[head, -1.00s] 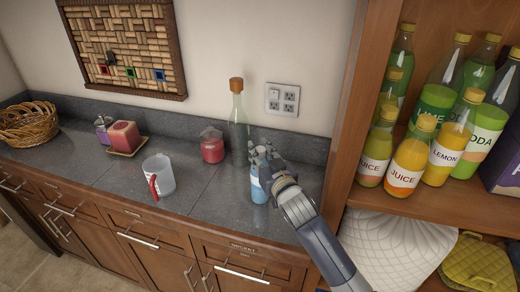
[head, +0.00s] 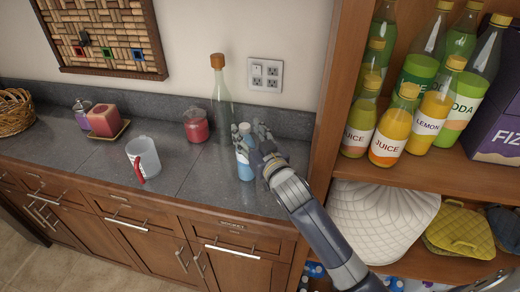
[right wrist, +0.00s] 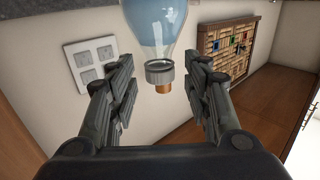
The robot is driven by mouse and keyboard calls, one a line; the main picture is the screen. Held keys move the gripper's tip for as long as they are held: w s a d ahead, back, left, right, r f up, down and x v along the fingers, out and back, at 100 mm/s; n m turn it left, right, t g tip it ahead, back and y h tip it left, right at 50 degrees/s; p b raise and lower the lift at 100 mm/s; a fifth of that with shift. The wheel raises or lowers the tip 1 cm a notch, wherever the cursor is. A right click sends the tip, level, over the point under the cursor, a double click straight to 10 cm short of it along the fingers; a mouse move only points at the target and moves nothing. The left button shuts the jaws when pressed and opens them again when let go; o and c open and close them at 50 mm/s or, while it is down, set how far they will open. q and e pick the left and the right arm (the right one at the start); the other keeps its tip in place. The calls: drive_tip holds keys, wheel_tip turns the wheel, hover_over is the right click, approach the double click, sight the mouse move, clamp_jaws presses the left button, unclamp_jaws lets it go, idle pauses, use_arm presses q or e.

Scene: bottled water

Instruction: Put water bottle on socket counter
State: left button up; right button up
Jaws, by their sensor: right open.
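The water bottle (head: 245,168), small with a blue lower part, stands upright on the grey counter (head: 200,178) below the wall socket (head: 265,74). My right gripper (head: 250,133) is at its upper part, with its fingers open on either side. In the right wrist view the water bottle (right wrist: 158,25) appears upside down, its grey cap between the open fingers of the right gripper (right wrist: 160,82); gaps show on both sides. My left gripper is not in view.
A tall corked glass bottle (head: 222,95) stands close behind. A red jar (head: 196,127), a measuring cup (head: 143,155) and candles (head: 104,120) stand to the left. The shelf cabinet's side (head: 335,90) bounds the right, with juice bottles (head: 388,140) inside.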

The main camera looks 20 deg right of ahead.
drive_tip(key=s+b, duration=0.2)
drive_tip(key=s, duration=0.7)
drive_tip(key=shift+d, duration=0.4)
